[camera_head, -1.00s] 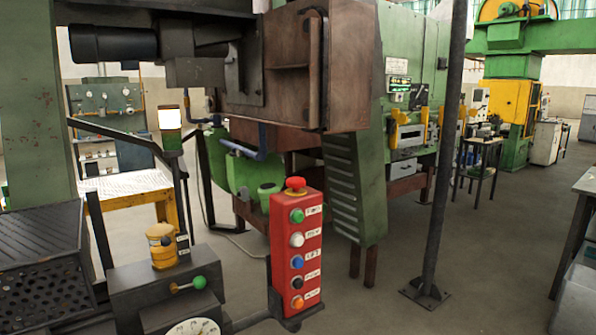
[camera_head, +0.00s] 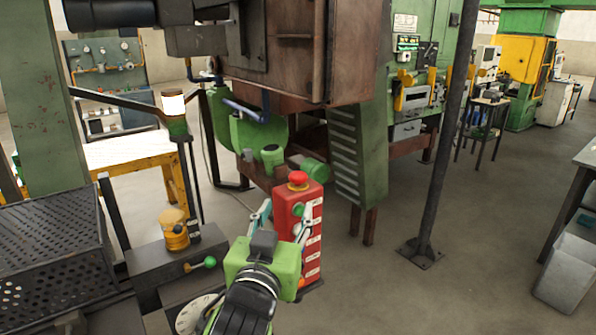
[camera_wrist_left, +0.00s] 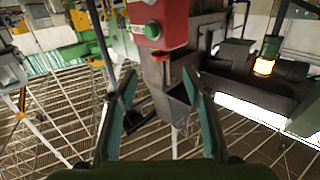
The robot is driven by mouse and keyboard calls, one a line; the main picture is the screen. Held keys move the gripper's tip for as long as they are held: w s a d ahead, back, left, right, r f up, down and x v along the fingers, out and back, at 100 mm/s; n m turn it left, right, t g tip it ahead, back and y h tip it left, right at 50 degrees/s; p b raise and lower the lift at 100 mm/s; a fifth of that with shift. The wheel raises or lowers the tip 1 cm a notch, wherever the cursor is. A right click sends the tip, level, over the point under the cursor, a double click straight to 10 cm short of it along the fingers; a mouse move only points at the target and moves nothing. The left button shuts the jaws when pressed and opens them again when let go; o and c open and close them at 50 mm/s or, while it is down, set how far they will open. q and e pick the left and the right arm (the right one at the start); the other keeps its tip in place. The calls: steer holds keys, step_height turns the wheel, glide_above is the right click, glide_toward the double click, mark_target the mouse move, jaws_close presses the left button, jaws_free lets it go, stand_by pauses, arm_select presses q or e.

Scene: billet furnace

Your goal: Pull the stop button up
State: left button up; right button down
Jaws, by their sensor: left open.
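The red button box (camera_head: 284,208) stands upright with a column of buttons on its face. The red mushroom-shaped stop button (camera_head: 298,179) sits on its top. My left gripper (camera_head: 287,212) is open in front of the box, its two fingers pointing up toward the upper part and apart from the stop button. The gripper hides much of the box's face, including most of the lower buttons. In the left wrist view the red box (camera_wrist_left: 176,22) and a green button (camera_wrist_left: 152,30) show at the top, beyond the open, empty fingers. My right gripper is not in view.
A yellow beacon (camera_head: 174,231) and a green-knobbed lever (camera_head: 208,262) stand left of the gripper. A lit lamp (camera_head: 174,105) is farther back. A brown furnace housing (camera_head: 290,50) hangs above and behind the box. A dark post (camera_head: 440,150) stands right, with open floor around it.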

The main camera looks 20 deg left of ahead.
mark_target(296, 183)
arm_select(q)
steer(key=w+p, duration=0.1)
steer(key=w, duration=0.3)
steer(key=w+a+p, duration=0.1)
steer(key=w, duration=0.3)
steer(key=w+p, duration=0.2)
steer(key=w, duration=0.2)
steer(key=shift+w+a+r, duration=0.25)
steer(key=shift+a+r, duration=0.05)
steer(key=shift+a, duration=0.05)
steer(key=shift+w+f, duration=0.1)
steer(key=shift+w, duration=0.45)
